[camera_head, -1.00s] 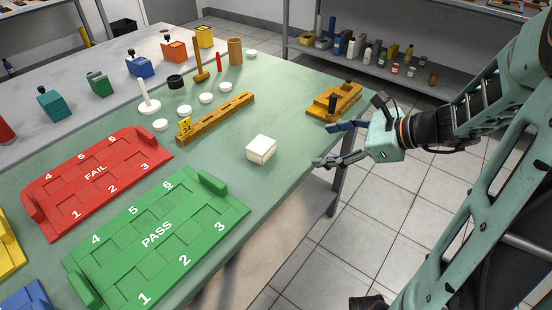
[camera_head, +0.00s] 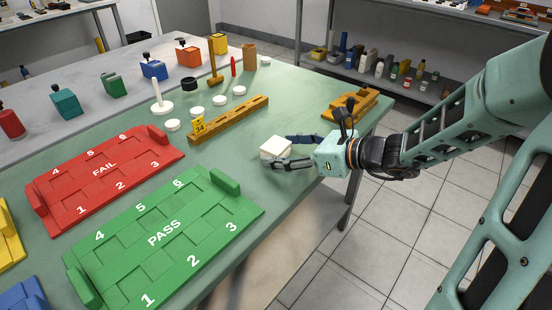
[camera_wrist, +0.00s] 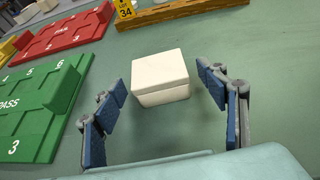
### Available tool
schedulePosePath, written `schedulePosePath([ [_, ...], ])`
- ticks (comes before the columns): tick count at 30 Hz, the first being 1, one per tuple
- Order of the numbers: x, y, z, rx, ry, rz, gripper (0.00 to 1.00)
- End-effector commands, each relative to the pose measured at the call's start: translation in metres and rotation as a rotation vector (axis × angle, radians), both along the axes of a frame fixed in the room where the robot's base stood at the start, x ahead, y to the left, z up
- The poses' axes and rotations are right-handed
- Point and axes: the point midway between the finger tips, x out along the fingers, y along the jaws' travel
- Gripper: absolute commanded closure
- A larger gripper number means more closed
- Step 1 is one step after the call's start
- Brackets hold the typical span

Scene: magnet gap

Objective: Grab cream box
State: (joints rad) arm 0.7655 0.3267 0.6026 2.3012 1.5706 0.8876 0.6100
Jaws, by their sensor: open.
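The cream box (camera_head: 275,147) sits on the green table mat near its right edge. In the wrist view the cream box (camera_wrist: 160,78) is a small lidded block, ahead of and partly between the fingertips. My gripper (camera_head: 290,152) is open at the box's right side, with its two fingers reaching along either side. In the wrist view my gripper (camera_wrist: 160,82) shows a blue-padded finger on each side, with a visible gap between each finger and the box. The near finger hides part of the box's lower edge in the head view.
The green PASS tray (camera_head: 215,237) and red FAIL tray (camera_head: 60,208) lie to the left. A wooden slotted rack (camera_head: 230,120) with a "34" tag stands behind the box. A wooden fixture (camera_head: 372,98) stands at the back right edge. The mat around the box is clear.

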Motion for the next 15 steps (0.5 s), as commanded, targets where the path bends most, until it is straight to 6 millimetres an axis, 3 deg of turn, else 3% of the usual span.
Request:
schedulePosePath([
  [4,0.009,0.015,-0.010,0.000,0.000,0.001,0.33],
  [12,0.012,0.018,-0.009,0.000,0.000,-0.001,0.33],
  [15,0.012,0.018,-0.009,0.000,0.000,-0.001,0.42],
])
